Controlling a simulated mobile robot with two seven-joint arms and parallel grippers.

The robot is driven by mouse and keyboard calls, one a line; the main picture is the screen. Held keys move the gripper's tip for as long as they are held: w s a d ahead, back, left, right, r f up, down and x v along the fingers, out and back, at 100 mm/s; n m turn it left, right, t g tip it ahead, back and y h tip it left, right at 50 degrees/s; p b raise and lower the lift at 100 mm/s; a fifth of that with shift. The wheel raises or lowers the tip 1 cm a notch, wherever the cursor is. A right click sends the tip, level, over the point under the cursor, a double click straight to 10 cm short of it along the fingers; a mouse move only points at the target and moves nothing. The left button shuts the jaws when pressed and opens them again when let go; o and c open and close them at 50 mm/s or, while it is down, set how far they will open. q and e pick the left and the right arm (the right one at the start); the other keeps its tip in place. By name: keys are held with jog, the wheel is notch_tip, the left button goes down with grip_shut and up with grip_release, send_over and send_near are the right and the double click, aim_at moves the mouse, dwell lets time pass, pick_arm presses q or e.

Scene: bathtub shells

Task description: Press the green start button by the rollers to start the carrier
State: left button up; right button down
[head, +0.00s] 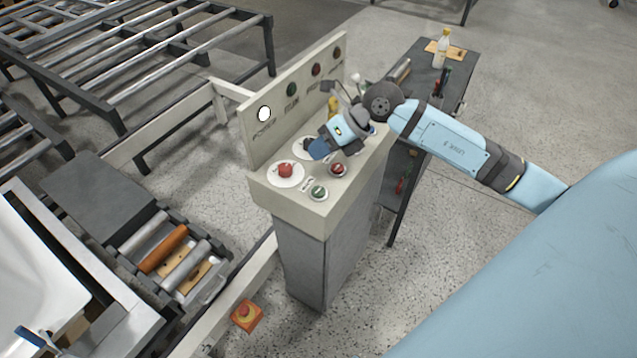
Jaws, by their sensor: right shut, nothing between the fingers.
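My right gripper (316,149) is shut and empty. It is above the console top, behind the green button and apart from it in the picture, and it hides part of another round white plate there. My left gripper is not in view.
The console's upright back panel carries a lit white lamp (264,113) and dark green and red lamps. Rollers (172,252) lie at the lower left, and an orange box with a button (246,315) is below. A dark side table (440,72) holds a bottle (442,48).

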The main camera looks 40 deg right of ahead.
aim_at(320, 188)
notch_tip(320, 188, down, 8)
jog(key=b, duration=0.5)
jog(key=shift+f, duration=0.15)
jog(key=shift+f+b, duration=0.2)
jog(key=shift+b, duration=0.15)
jog(key=shift+f, duration=0.15)
dwell(1.4)
jog(key=shift+f, duration=0.3)
